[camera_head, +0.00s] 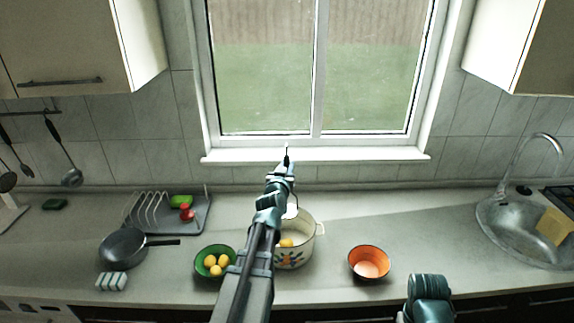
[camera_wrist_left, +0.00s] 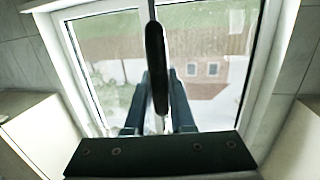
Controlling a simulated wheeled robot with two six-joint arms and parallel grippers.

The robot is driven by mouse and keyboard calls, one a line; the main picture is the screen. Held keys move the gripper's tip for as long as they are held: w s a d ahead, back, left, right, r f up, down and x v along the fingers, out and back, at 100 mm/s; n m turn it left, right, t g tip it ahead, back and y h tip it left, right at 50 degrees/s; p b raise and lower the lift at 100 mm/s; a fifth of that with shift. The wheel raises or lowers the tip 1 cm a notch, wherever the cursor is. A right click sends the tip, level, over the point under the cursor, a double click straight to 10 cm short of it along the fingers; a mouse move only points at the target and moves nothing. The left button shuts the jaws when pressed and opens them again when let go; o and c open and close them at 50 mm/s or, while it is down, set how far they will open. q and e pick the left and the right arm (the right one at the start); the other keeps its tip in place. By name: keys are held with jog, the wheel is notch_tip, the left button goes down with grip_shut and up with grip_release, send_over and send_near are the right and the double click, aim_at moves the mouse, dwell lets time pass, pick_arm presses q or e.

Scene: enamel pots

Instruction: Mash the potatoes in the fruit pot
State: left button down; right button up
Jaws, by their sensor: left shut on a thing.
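The fruit pot (camera_head: 293,258), cream enamel with a painted fruit pattern, stands on the counter below the window. A yellow potato (camera_head: 286,243) shows inside it; my left arm hides part of the pot. My left gripper (camera_head: 283,170) is raised above and behind the pot, shut on a dark-handled tool whose tip (camera_head: 286,154) sticks up. In the left wrist view the dark handle (camera_wrist_left: 156,65) stands between the fingers (camera_wrist_left: 157,105).
A green bowl (camera_head: 201,262) with several yellow potatoes stands left of the pot, an orange bowl (camera_head: 370,250) right. A pan (camera_head: 123,248), dish rack (camera_head: 155,210) and sponge (camera_head: 112,281) are farther left. The sink (camera_head: 510,235) is at right. Counter between orange bowl and sink is clear.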

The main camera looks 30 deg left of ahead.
aim_at(287, 210)
pick_arm(q)
notch_tip(287, 210, down, 14)
jog(key=b, duration=1.4)
jog(key=shift+f, duration=0.25)
jog(key=shift+r, duration=0.1)
jog(key=shift+r, duration=0.15)
jog(key=shift+f, duration=0.25)
jog(key=shift+f+b, duration=2.05)
jog(key=shift+b, duration=0.2)
jog(key=shift+f+b, duration=0.45)
jog(key=shift+b, duration=0.05)
jog(key=shift+r, duration=0.1)
